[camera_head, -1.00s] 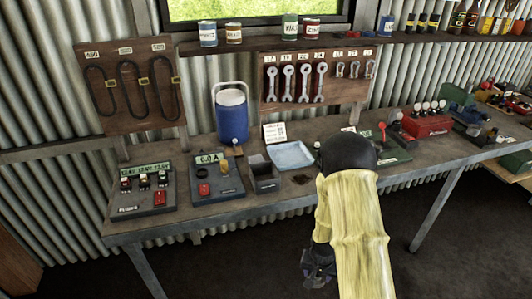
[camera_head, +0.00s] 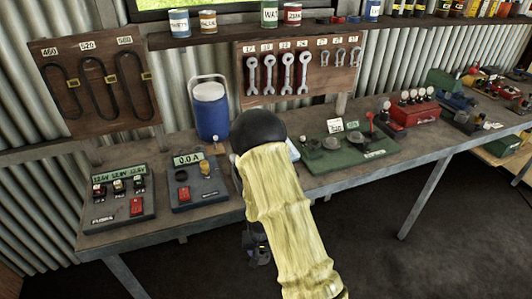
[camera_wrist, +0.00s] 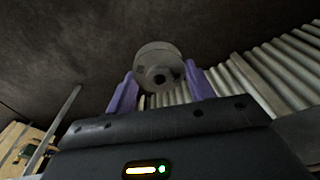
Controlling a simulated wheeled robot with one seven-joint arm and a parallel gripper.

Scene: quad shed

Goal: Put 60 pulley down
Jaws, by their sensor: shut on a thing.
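The pulley (camera_wrist: 157,56) is a grey round metal disc with a dark centre hole. In the wrist view it sits between the purple fingers of my gripper (camera_wrist: 161,74), which is shut on it. In the head view my gripper (camera_head: 258,250) is low, in front of the bench's front edge, and the pulley cannot be made out there. A green board (camera_head: 345,148) with round grey parts, a red lever and a white card lies on the bench (camera_head: 233,205), right of my arm. I cannot read the card.
A meter board (camera_head: 195,180) and a switch board (camera_head: 122,197) lie at the bench's left. A blue jug (camera_head: 211,112) stands behind. My arm covers the middle of the bench and most of a pale tray (camera_head: 293,148). A red box (camera_head: 408,112) stands farther right.

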